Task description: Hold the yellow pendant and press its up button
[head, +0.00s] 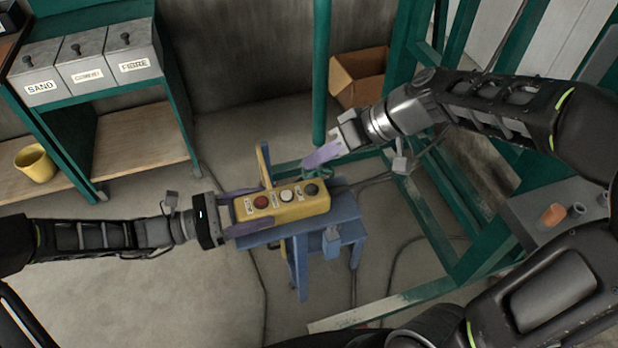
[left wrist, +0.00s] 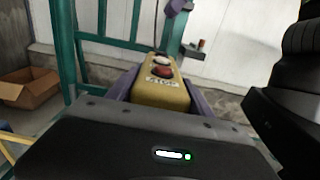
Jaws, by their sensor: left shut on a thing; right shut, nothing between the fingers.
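The yellow pendant (head: 283,205) lies on a small blue stand (head: 345,226). Its top face shows a red, a white and a dark button in a row, with small labels. My left gripper (head: 248,209) is shut on the pendant's left end, one purple finger on each side. In the left wrist view the pendant (left wrist: 162,92) sits between the fingers, its red and white buttons in sight. My right gripper (head: 320,156) is shut and empty, above and beyond the dark-button end, apart from the pendant. I cannot read the button labels.
A green post (head: 321,80) rises behind the stand, and a green frame (head: 440,230) stands to the right. A cardboard box (head: 358,76) is at the back. Labelled bins (head: 85,68) and a yellow bucket (head: 36,163) stand at the left. Cables cross the floor.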

